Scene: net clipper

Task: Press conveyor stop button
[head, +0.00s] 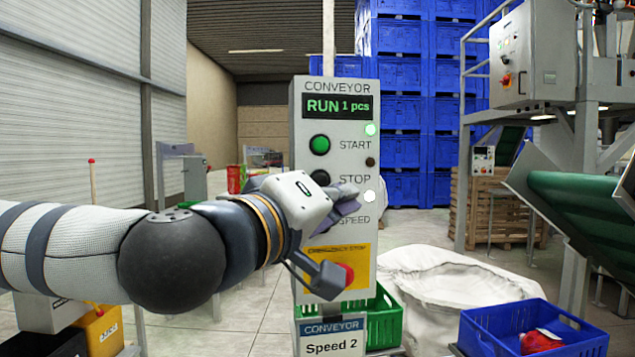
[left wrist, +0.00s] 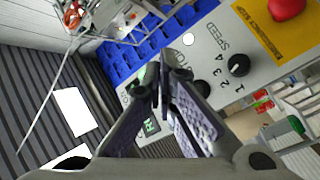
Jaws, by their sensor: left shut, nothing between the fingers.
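The conveyor control panel (head: 361,100) is a grey upright box whose display (head: 338,106) reads RUN 1 pcs. The black stop button (head: 320,177) sits beside the STOP label, below the green start button (head: 319,145). My left gripper (head: 347,202) is shut and empty in front of the panel, just below and right of the stop button, covering most of the speed knob. In the left wrist view, the closed fingertips (left wrist: 170,75) overlap the panel near the STOP label, and a dark button (left wrist: 202,89) shows beside them. I cannot tell whether the fingers touch the panel.
A red emergency stop button (head: 346,274) on a yellow plate is low on the panel, close to my gripper. A green crate (head: 385,318), a white sack (head: 450,280) and a blue crate (head: 480,325) stand below and to the right. Stacked blue crates (head: 403,110) are behind.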

